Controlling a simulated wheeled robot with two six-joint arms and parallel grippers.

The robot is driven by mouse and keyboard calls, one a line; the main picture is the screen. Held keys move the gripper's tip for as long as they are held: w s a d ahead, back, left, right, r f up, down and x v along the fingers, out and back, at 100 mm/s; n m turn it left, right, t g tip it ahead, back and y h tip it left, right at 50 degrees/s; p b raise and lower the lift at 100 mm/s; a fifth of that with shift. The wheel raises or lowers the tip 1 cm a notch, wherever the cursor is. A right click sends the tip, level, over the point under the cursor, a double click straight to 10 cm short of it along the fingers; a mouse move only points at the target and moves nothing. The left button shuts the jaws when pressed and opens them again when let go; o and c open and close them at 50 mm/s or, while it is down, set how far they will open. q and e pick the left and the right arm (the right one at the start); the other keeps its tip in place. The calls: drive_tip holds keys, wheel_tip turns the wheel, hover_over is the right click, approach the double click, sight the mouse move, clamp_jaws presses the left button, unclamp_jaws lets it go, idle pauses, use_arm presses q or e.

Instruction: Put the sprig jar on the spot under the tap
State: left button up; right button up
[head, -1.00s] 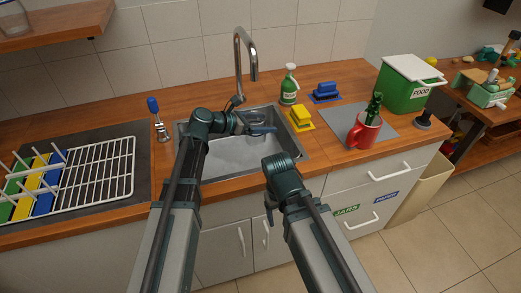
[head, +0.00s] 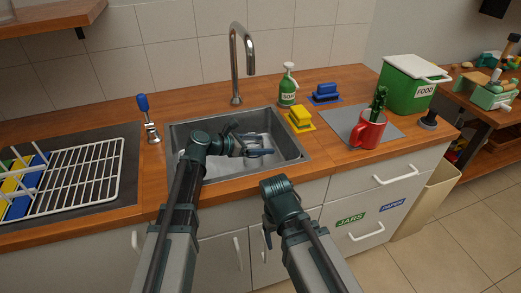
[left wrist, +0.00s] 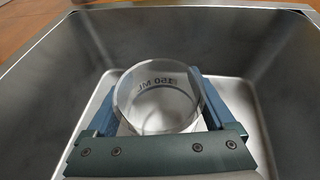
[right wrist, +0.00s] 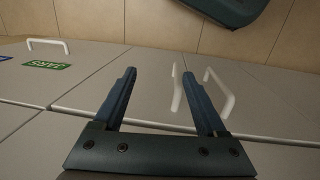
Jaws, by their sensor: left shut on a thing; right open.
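The sprig jar (left wrist: 158,108) is a clear, round glass with "150 ML" on its side, and no sprig shows in it. My left gripper (left wrist: 156,74) is shut on it, a blue finger on either side. In the head view my left gripper (head: 258,146) is over the sink (head: 290,152), and the jar is hard to make out there. The chrome tap (head: 237,60) rises behind the sink. I cannot make out a marked spot under it. My right gripper (right wrist: 160,75) is open and empty, in front of the cabinet doors.
A yellow sponge (head: 300,117), soap bottle (head: 288,88) and blue sponge (head: 325,92) stand right of the sink. Farther right are a red mug (head: 368,132) and green food bin (head: 408,88). A blue-handled tool (head: 146,112) and dish rack (head: 85,175) are at left.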

use_arm(q)
drive_tip(key=shift+r, duration=0.1)
drive_tip(key=shift+f, duration=0.3)
drive_tip(key=o, duration=1.4)
drive_tip(key=shift+r, duration=0.1)
drive_tip(key=shift+r, duration=0.1)
drive_tip(key=shift+r, duration=0.25)
drive_tip(key=p+v, duration=0.4)
drive_tip(key=v, duration=0.8)
drive_tip(key=shift+f+p, duration=0.25)
drive_tip(key=shift+p, duration=0.15)
